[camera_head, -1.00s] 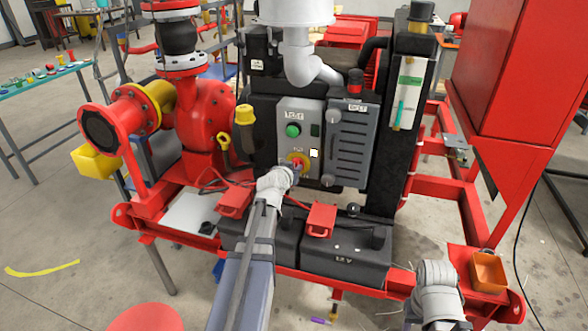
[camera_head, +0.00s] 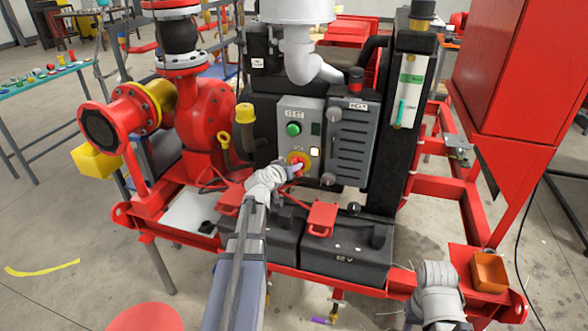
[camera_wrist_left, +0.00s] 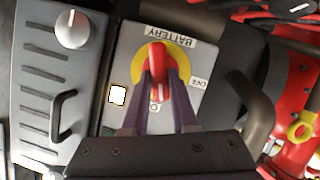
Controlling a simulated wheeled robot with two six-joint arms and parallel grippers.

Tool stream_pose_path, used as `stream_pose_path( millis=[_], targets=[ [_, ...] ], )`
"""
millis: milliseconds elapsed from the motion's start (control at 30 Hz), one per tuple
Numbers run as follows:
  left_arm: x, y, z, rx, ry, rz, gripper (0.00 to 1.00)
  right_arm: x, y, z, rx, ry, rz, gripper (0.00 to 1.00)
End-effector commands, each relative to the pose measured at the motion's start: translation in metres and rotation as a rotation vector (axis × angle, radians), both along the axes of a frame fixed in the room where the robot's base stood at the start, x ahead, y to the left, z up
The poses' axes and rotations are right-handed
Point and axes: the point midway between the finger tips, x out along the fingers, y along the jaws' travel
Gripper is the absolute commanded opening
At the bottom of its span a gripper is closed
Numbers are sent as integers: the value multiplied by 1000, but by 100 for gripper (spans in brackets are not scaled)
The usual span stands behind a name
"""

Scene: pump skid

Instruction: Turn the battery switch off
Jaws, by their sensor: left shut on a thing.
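The battery switch is a red handle (camera_wrist_left: 157,58) on a yellow round plate (camera_wrist_left: 181,60), on a grey panel (camera_wrist_left: 126,52) marked BATTERY and OFF in the left wrist view. In the head view the switch (camera_head: 298,160) sits low on the grey control box (camera_head: 300,113), below a green button. My left gripper (camera_wrist_left: 163,75) is shut on the red handle, one dark finger on each side. It also shows in the head view (camera_head: 293,171), reaching up to the switch. My right arm's wrist shows at the lower right of the head view; its fingers are not visible.
Two black batteries (camera_head: 343,262) with red terminal covers (camera_head: 320,219) stand below the box. A grey louvred panel (camera_head: 349,143) with a knob is right of the switch. A red pump (camera_head: 205,125) stands left. An orange bin (camera_head: 489,271) is at the lower right.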

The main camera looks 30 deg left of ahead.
Motion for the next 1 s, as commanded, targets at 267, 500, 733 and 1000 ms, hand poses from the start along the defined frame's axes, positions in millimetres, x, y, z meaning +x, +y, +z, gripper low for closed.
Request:
stream_pose_path(
  millis=[267,500,733,1000],
  targets=[
    [-1,4,-6,-256,-59,-2,0,0,0,-16,0,0,0,50],
    [-2,6,-9,-479,-112,-3,0,0,0,-31,0,0,0,50],
    [-2,7,-12,-689,-162,-5,0,0,0,-49,0,0,1,50],
    [-3,7,-14,-915,-215,-5,0,0,0,-70,0,0,1,50]
  ],
)
